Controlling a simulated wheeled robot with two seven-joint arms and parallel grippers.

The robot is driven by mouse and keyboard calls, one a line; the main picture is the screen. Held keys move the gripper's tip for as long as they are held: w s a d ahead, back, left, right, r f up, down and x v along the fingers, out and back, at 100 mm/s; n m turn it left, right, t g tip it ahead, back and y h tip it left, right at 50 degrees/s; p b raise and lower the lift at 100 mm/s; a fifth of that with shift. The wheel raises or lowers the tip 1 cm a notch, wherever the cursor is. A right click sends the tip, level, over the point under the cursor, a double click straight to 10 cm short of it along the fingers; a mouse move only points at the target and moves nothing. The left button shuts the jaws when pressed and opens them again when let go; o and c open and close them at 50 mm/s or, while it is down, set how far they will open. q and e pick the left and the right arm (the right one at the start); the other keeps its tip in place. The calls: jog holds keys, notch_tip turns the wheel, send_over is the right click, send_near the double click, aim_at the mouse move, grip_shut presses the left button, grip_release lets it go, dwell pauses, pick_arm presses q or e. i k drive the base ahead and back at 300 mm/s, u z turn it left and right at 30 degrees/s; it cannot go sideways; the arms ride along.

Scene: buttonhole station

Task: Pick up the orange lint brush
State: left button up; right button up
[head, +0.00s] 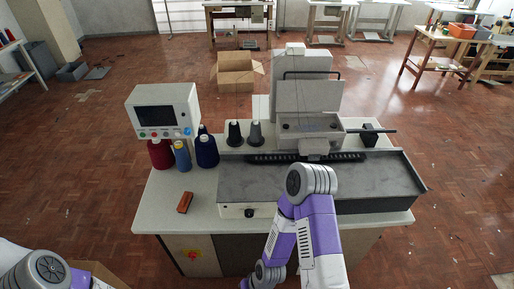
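The orange lint brush (184,202) appears as a small orange-brown block lying on the pale tabletop, near the front left edge and in front of the thread cones. No gripper touches it. My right arm rises from the bottom middle, bends over the front of the machine and folds back down to the right of the brush; its gripper is not visible. Only a part of my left arm shows at the bottom left corner; its gripper is out of view.
Two dark grey cones stand nearby. The sewing machine with its dark bed (385,182) fills the table's right side. Bare tabletop (158,200) surrounds the brush.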

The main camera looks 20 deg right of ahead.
aim_at(185, 202)
jog(key=u, duration=1.3)
jog(key=i, duration=0.7)
jog(key=z, duration=2.05)
